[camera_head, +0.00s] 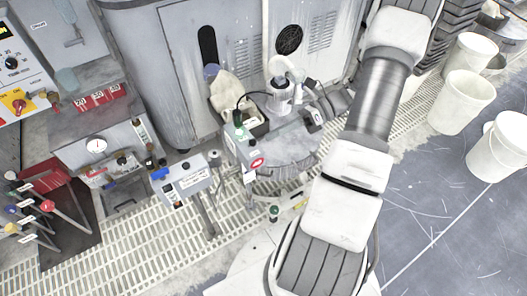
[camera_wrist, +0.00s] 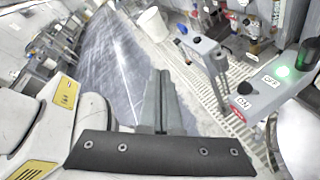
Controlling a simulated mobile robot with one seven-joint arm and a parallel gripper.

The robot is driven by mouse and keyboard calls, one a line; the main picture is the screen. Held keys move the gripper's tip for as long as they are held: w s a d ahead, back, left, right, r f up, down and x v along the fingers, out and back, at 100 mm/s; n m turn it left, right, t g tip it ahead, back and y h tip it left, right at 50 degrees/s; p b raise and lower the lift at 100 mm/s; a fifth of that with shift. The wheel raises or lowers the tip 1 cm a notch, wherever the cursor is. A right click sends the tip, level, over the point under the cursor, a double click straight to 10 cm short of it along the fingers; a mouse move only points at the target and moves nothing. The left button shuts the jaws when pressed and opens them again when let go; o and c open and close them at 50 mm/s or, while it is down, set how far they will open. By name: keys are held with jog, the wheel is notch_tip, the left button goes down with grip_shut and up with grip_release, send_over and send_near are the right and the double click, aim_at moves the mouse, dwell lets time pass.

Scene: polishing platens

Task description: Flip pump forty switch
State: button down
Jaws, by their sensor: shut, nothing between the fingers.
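My gripper (camera_wrist: 160,102) shows in the wrist view with its two grey fingers together and empty. To its right is a grey switch box (camera_wrist: 262,107) with ON and OFF labels, a glowing green light (camera_wrist: 282,71) and a dark green knob (camera_wrist: 308,54). The fingers are apart from this box. What looks like the same box (camera_head: 240,148) stands beside the round platen in the head view, with a red oval label. I cannot read a pump number, so I cannot tell which control is the pump forty switch. My gripper cannot be made out clearly in the head view.
Another grey control box (camera_head: 190,178) stands on the slatted floor (camera_head: 160,240). It seems to show in the wrist view too (camera_wrist: 203,47). Levers (camera_head: 45,215) and red-labelled controls (camera_head: 97,98) are at left. White buckets (camera_head: 463,100) stand at right by open blue-grey floor (camera_head: 440,220).

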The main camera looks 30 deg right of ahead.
jog(key=s+d+f+m+t+b, duration=0.1)
jog(key=d+f+m+t+b, duration=0.1)
jog(key=d+f+m+t, duration=0.2)
jog(key=s+d+f+m+t+h+b, duration=0.1)
jog(key=d+f+m+t, duration=0.4)
jog(key=f+m+t, duration=0.5)
notch_tip(320, 180, down, 6)
jog(key=s+m+b, duration=0.1)
jog(key=m+b, duration=0.1)
jog(key=m, duration=0.1)
jog(key=shift+d+h, duration=0.2)
jog(key=shift+h, duration=0.1)
jog(key=b, duration=0.2)
send_near(252, 144)
jog(key=x, duration=0.5)
jog(key=shift+w+d+f, duration=0.2)
jog(key=shift+w, duration=0.45)
jog(key=shift+r, duration=0.1)
